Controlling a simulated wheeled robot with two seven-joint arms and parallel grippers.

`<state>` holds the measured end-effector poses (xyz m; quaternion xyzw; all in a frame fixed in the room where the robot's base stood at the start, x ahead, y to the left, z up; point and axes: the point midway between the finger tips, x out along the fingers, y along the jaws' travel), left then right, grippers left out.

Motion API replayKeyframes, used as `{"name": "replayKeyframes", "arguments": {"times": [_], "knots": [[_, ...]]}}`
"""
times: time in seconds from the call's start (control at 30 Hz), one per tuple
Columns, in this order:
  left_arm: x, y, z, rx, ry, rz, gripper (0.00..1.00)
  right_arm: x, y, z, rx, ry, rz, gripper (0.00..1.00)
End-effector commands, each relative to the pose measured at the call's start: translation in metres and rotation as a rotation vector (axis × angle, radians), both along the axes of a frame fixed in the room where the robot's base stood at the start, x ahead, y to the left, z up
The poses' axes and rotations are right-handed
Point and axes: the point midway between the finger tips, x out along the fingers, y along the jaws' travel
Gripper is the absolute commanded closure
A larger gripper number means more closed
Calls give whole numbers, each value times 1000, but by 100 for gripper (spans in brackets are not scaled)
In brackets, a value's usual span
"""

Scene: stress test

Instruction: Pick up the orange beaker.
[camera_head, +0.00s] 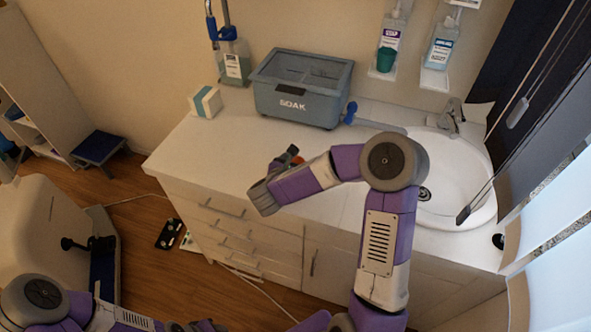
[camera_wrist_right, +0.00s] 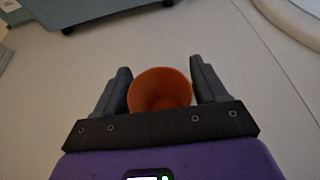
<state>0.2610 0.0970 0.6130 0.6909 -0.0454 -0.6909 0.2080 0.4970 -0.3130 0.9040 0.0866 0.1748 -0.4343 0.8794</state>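The orange beaker (camera_wrist_right: 160,88) stands between the two fingers of my right gripper (camera_wrist_right: 160,70) in the right wrist view, and I look into its open top. The fingers are spread wide on either side of it, close to its walls; I see no clear grip. In the head view, the right gripper (camera_head: 285,160) is over the white counter, partly behind my own forearm, and only a small reddish-orange patch shows there. My left arm comes in at the bottom left of the head view; its gripper (camera_head: 203,326) is cut off by the lower edge, its fingers unclear.
A blue-grey SOAK bin (camera_head: 300,90) stands at the back of the counter (camera_head: 210,150), with a small white-and-teal box (camera_head: 206,102) to its left. A sink (camera_head: 455,180) with a tap lies to the right. Dispensers (camera_head: 388,45) hang on the wall. The counter's left part is clear.

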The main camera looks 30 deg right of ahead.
Motion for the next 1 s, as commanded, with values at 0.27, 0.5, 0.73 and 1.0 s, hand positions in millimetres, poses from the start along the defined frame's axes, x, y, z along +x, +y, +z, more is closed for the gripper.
{"name": "replayKeyframes", "arguments": {"times": [0.27, 0.5, 0.73, 1.0], "knots": [[0, 0, 0, 0, 0, 0, 57, 0, 0, 0, 0, 0, 0, 71], [0, 0, 1, 0, 0, 0, 57, 0, 0, 2, -1, -1, 0, 71], [0, 0, 13, 0, 0, 0, 57, 0, 0, 40, -3, -6, 0, 71], [0, 0, 26, 0, 0, 0, 57, 1, 1, 88, -1, -3, 2, 71]]}}
